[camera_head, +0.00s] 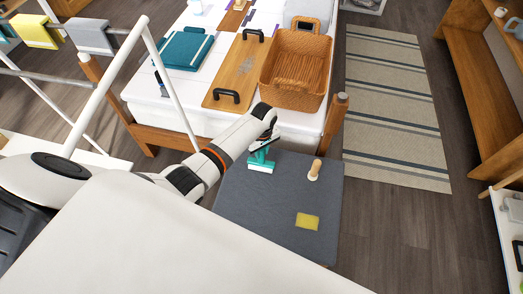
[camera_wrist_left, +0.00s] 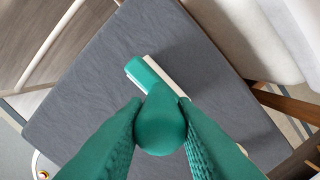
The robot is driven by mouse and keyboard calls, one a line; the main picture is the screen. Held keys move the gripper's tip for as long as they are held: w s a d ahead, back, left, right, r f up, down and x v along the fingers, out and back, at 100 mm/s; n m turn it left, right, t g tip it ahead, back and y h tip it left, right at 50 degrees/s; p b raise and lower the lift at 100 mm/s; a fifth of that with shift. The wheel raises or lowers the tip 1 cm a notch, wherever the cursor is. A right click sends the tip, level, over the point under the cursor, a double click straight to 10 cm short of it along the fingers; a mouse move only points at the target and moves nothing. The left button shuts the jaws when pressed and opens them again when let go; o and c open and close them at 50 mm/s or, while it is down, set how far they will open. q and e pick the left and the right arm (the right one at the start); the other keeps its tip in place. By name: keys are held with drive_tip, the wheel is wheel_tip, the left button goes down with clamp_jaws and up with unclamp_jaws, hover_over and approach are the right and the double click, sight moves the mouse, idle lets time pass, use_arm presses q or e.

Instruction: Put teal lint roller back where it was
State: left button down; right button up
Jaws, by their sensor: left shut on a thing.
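The teal lint roller (camera_head: 261,166) is at the back left of the grey padded top (camera_head: 260,205). Its teal head with a white strip (camera_wrist_left: 146,76) shows in the left wrist view, over the grey top. My left gripper (camera_head: 264,146) is shut on its handle, and the rounded handle end (camera_wrist_left: 160,132) sits between the two textured fingers. I cannot tell whether the roller touches the grey top or hangs just above it. My right gripper is not in view.
A light wooden-handled item (camera_head: 314,170) and a yellow pad (camera_head: 307,221) lie on the grey top. Behind are a wicker basket (camera_head: 296,68), a wooden tray (camera_head: 238,72) and folded teal cloth (camera_head: 188,50) on the white bed. The grey top's left front is clear.

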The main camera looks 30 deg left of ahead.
use_arm(q)
drive_tip(key=c, duration=1.2)
unclamp_jaws()
drive_tip(key=shift+f, duration=0.1)
wheel_tip(320, 180, up, 12)
drive_tip(key=p, duration=0.2)
drive_tip(key=shift+s+d+p, duration=0.1)
drive_tip(key=shift+d+p, duration=0.05)
drive_tip(key=shift+p, duration=0.25)
